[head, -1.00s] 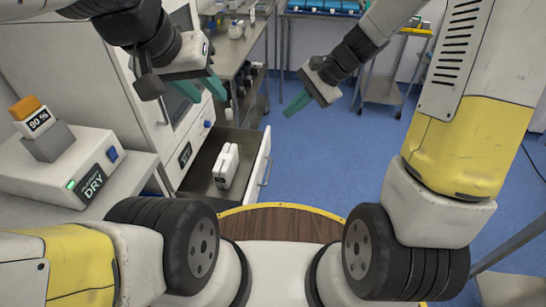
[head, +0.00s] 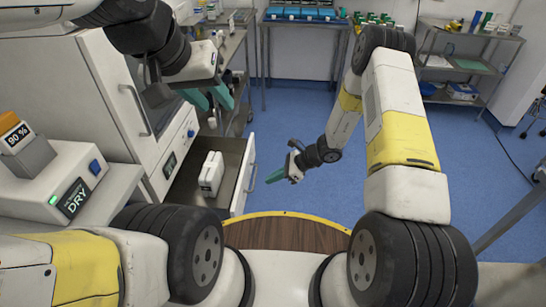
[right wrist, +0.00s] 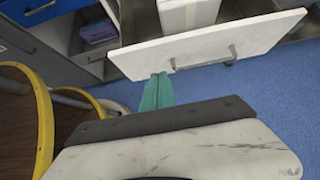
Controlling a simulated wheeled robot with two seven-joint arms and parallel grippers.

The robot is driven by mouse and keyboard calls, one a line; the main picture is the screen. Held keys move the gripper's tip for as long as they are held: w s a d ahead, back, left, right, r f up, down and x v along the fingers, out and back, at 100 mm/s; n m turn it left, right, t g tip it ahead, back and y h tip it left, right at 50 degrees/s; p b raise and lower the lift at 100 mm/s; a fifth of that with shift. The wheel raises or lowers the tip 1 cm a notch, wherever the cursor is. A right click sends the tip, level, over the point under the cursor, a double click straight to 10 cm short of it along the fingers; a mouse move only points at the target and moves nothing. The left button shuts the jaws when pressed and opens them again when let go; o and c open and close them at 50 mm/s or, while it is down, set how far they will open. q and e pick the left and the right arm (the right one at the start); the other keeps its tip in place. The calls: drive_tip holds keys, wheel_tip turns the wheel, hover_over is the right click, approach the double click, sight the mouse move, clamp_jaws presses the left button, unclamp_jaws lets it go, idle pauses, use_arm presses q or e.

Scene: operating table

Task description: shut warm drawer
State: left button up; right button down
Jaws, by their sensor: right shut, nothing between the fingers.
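The warm drawer (head: 232,153) stands pulled out of the white cabinet, with white box-like items (head: 211,173) inside. Its white front panel (head: 245,176) faces right; in the right wrist view the panel (right wrist: 255,37) and its bar handle (right wrist: 205,59) show close up. My right gripper (head: 272,178) is shut and empty, just outside the panel, pointing at it. In the right wrist view its green fingers (right wrist: 158,90) end close to the panel's lower edge, left of the handle; I cannot tell whether they touch. My left gripper (head: 220,97) is open and empty above the drawer's far side.
A device labelled DRY (head: 70,185) sits on the counter at left. A steel bench (head: 228,52) runs behind the cabinet. Blue floor (head: 320,195) is clear to the right of the drawer. Shelves and carts stand along the back.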

sight(241, 188)
drive_tip(key=x, duration=0.3)
drive_tip(key=r+x, duration=0.1)
drive_tip(key=x, duration=0.2)
drive_tip(key=a+x, duration=0.1)
drive_tip(key=x, duration=0.2)
drive_tip(key=shift+a+r, duration=0.1)
drive_tip(key=shift+a, duration=0.7)
